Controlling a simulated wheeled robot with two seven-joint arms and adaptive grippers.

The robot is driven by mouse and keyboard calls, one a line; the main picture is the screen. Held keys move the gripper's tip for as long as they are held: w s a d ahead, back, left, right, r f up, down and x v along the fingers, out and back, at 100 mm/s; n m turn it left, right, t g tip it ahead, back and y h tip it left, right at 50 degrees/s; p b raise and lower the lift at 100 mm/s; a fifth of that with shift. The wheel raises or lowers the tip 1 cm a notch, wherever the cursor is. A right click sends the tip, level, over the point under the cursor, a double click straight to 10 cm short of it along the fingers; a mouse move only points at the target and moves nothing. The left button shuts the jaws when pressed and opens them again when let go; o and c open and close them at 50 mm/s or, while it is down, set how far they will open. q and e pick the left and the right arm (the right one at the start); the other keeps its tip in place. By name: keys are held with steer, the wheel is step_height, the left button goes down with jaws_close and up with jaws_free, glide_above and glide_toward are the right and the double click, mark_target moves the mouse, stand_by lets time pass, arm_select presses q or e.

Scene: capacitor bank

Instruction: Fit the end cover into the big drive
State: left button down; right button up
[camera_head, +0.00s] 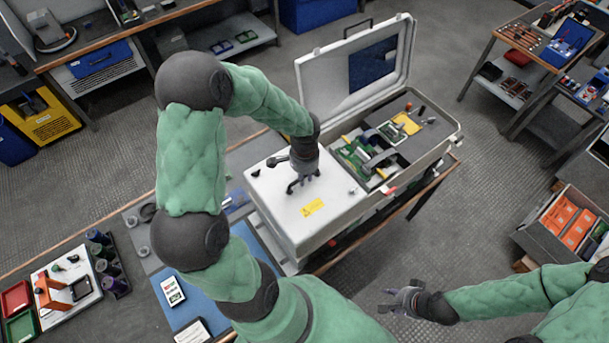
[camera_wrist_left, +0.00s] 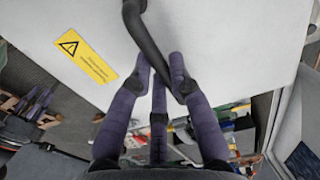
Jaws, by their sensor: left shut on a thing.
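The end cover, a white panel (camera_head: 325,222) with a yellow warning label and a black handle, is at the left part of a big grey-white housing (camera_head: 440,138), which I take to be the big drive. The open part of the housing shows electronics inside. My left gripper (camera_head: 303,180) is shut on the black handle; the wrist view shows the handle (camera_wrist_left: 150,40) between its fingers (camera_wrist_left: 162,75). I cannot tell whether the cover rests on the housing or hangs just above it. My right gripper (camera_head: 393,300) is open and empty above the floor at lower right.
The housing's hinged lid (camera_head: 330,92) stands open behind it. A blue mat (camera_head: 190,297) with small devices lies on the bench at front left, with red and green trays (camera_head: 18,298) farther left. An orange-filled crate (camera_head: 545,240) is at right. Floor between is clear.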

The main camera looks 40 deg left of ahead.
arm_select(q)
steer(key=shift+f, duration=0.25)
steer(key=c, duration=1.1)
jaws_free()
step_height(320, 180, up, 12)
